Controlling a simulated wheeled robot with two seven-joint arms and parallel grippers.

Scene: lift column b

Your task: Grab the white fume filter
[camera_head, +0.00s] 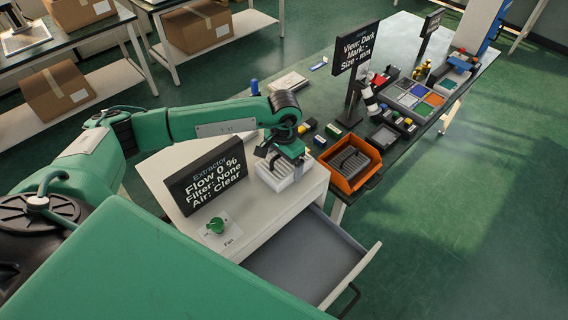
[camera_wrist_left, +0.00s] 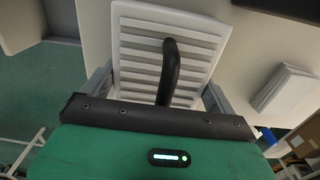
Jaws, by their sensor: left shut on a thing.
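The white fume filter (camera_wrist_left: 136,48) is a ribbed white block with a black handle (camera_wrist_left: 168,70), seen close up in the left wrist view. In the head view the white filter (camera_head: 275,178) is on the top of the white extractor cabinet, below my left gripper (camera_head: 286,160). My left gripper is shut on the filter, with one grey finger on each side of it in the wrist view. I cannot tell whether the filter touches the cabinet top. The gripper hides part of the filter in the head view. My right gripper is not in view.
The extractor sign (camera_head: 207,178) reads "Filter: None". A green fan knob (camera_head: 217,224) is in front of it. An open grey drawer (camera_head: 305,262) juts out at the front. An orange bin (camera_head: 349,184) with dark ribbed contents and a black display sign (camera_head: 355,50) stand to the right.

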